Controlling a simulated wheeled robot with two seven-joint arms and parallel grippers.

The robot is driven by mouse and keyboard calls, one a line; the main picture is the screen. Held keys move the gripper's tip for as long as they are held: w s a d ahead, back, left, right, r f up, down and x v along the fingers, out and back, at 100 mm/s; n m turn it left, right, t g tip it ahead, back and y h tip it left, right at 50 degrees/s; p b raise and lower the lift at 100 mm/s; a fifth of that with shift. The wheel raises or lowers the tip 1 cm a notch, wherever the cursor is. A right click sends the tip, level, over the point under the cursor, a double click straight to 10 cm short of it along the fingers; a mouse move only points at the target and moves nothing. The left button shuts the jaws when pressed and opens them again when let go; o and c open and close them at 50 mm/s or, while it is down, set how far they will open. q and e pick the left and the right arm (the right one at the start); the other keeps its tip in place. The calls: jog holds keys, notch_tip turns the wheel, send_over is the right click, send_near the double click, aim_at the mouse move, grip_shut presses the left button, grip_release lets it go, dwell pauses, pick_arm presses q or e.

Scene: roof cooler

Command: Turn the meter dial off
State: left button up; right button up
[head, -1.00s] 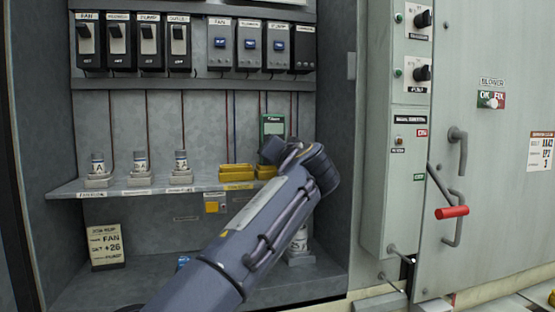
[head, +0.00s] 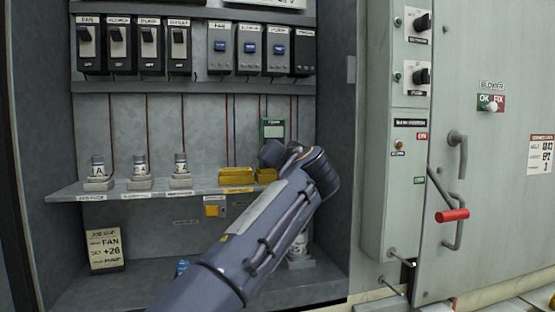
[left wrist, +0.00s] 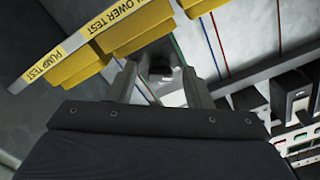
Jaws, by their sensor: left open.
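The meter (head: 272,129) is a small green box with a pale screen, standing at the right end of the shelf in the head view. My left arm reaches up in front of it and hides its lower part, including any dial. In the left wrist view, my left gripper (left wrist: 160,72) is open, its two fingers apart. A dark rounded part with a pale patch shows between the fingers; I cannot tell whether it is the meter's dial or whether the fingers touch it. My right gripper is in neither view.
Yellow blocks (head: 237,176) sit on the shelf (head: 130,192) just left of my left wrist. Several labelled canisters stand farther left. Switch boxes (head: 220,48) hang above. A grey panel (head: 408,180) and a red-handled lever (head: 452,214) are at right.

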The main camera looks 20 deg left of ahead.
pick_arm(q)
jog(key=b+v, duration=0.1)
jog(key=v, duration=0.6)
jog(key=shift+s+d+b, duration=0.25)
jog(key=shift+s+b, duration=0.05)
